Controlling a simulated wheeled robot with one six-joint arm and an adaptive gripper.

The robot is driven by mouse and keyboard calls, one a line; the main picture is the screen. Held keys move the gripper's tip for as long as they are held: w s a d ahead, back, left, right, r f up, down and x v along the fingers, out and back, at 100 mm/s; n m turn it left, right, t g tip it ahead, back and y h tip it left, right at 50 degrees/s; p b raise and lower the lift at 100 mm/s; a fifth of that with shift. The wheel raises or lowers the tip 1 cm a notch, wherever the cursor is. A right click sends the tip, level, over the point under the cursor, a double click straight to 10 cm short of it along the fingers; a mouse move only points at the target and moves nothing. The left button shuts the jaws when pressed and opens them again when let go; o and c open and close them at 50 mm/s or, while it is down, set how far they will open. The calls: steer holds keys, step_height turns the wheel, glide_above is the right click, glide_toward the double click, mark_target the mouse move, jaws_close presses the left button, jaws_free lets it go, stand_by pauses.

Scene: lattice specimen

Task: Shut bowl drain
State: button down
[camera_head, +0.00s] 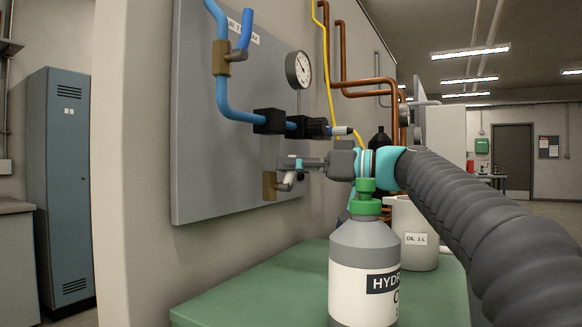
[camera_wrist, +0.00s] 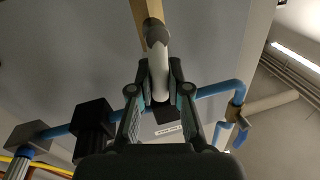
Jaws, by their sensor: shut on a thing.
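A small valve with a brass body (camera_head: 269,186) and a pale grey lever (camera_head: 286,181) sits low on the grey wall panel; I take it as the bowl drain, though no label on it is readable. In the wrist view its brass part (camera_wrist: 147,10) is at the top, and the pale lever (camera_wrist: 158,75) runs down from a grey hub between my fingers. My gripper (camera_head: 297,163) is shut on this lever, with one finger on each side; it also shows in the wrist view (camera_wrist: 159,93). The lever's far end is hidden between the fingers.
A blue pipe (camera_head: 222,95) with black blocks (camera_head: 270,121) runs above the valve; a gauge (camera_head: 298,69) is higher. A bottle (camera_head: 362,262) with a green cap and a white jug (camera_head: 421,262) stand on the green bench top (camera_head: 255,297), below my arm.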

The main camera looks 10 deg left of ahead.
steer(key=shift+w+d+f+m+t+y+b, duration=0.2)
steer(key=shift+w+f+m+t+b, duration=0.45)
steer(key=shift+m, duration=2.5)
steer(key=shift+w+d+f+m+t+y+b, duration=0.15)
steer(key=shift+w+f+m+t+b, duration=0.35)
steer(key=shift+m, duration=2.6)
steer(key=shift+w+d+f+m+t+y+b, duration=0.1)
steer(key=shift+w+d+f+m+t+b, duration=0.45)
steer(key=shift+m, duration=2.6)
steer(key=shift+a+f+t, duration=0.3)
steer(key=shift+f, duration=0.1)
steer(key=c, duration=1.1)
jaws_free()
step_height(320, 180, up, 10)
